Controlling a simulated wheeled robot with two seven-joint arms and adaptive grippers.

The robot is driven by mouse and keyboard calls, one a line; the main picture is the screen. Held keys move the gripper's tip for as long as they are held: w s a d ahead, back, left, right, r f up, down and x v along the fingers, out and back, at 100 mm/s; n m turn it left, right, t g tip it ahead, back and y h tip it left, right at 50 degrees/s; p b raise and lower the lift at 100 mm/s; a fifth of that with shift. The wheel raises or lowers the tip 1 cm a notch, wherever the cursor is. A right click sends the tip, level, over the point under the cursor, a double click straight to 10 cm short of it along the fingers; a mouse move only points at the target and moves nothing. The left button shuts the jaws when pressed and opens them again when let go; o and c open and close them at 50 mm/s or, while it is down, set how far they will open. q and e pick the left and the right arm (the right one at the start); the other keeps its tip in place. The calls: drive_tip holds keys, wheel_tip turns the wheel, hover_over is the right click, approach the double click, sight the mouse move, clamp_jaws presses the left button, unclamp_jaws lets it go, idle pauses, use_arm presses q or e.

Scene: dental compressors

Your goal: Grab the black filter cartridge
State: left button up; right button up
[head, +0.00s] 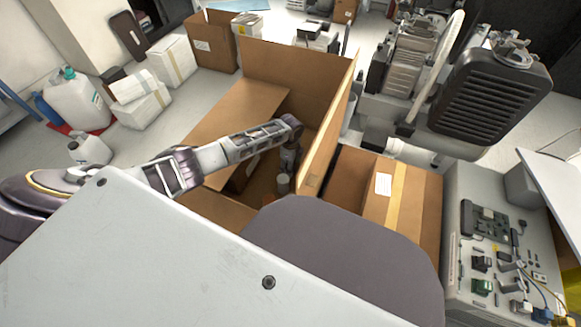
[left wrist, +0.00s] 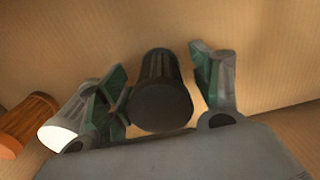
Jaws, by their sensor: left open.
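The black filter cartridge (left wrist: 162,92) is a dark ribbed cylinder in the left wrist view, with its round end toward the camera. My left gripper (left wrist: 157,70) is open, with one green-padded finger on each side of the cartridge. A gap shows at the right finger; I cannot tell whether the left finger touches it. In the head view my left arm reaches into the open cardboard box (head: 290,62), with the gripper (head: 288,160) pointing down inside. A small grey cylinder (head: 283,186) shows just below it. My right gripper is not in view.
An orange-brown ribbed cylinder (left wrist: 27,122) lies left of the gripper in the left wrist view. The box's tall walls and flaps surround the gripper. A closed carton (head: 412,205) and a machine (head: 490,95) stand to the right, with white boxes (head: 140,98) at left.

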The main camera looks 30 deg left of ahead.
use_arm(q)
drive_tip(key=shift+f, duration=0.35)
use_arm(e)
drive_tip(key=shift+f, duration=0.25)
use_arm(q)
drive_tip(key=shift+c, duration=0.2)
drive_tip(key=c, duration=1.1)
drive_tip(key=shift+r, duration=0.15)
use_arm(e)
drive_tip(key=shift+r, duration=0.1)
use_arm(q)
drive_tip(key=shift+r+p, duration=0.35)
drive_tip(key=shift+r, duration=0.35)
wheel_tip(320, 180, up, 7)
drive_tip(key=p, duration=0.3)
drive_tip(key=shift+f, duration=0.2)
drive_tip(key=shift+r+p, duration=0.45)
drive_tip(key=shift+r, duration=0.4)
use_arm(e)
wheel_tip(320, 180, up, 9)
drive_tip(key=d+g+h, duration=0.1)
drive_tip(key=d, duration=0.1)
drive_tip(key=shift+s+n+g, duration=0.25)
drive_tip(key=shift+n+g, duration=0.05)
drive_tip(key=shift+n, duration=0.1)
